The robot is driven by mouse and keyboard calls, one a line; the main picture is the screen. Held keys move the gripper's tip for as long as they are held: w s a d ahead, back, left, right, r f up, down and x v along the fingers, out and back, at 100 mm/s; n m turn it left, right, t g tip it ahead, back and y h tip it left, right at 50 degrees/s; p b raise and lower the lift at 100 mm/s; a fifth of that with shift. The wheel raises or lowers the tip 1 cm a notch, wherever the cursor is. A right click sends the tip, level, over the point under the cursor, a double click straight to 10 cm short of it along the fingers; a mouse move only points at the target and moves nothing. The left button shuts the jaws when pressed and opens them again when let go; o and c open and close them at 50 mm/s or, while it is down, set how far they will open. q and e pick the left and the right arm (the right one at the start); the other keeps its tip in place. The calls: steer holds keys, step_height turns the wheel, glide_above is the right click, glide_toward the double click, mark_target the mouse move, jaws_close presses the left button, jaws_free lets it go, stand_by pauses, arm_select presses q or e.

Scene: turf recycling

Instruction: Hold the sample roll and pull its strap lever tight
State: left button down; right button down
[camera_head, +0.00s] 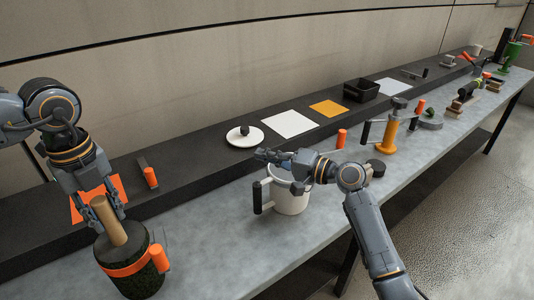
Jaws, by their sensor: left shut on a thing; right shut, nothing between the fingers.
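The sample roll (140,281) is a dark, upright cylinder at the front left of the table. An orange strap (125,268) goes round it, and an orange strap lever (159,257) stands at its right side. A wooden core (108,221) sticks up from its top, tilted. My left gripper (102,212) comes from above and is shut on the wooden core. My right gripper (262,154) is shut and empty, well to the right of the roll, pointing left above a white pitcher.
The white pitcher (291,196) with a dark handle stands under my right gripper. An orange-handled tool (150,176) lies on the dark ledge behind the roll. A white plate (245,141) is on the ledge. Bare grey tabletop (208,232) lies between roll and pitcher.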

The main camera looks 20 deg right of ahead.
steer(key=shift+w+d+r, duration=0.1)
steer(key=shift+w+d, duration=0.2)
arm_select(q)
steer(key=c, duration=1)
jaws_free()
steer(key=shift+o, duration=0.2)
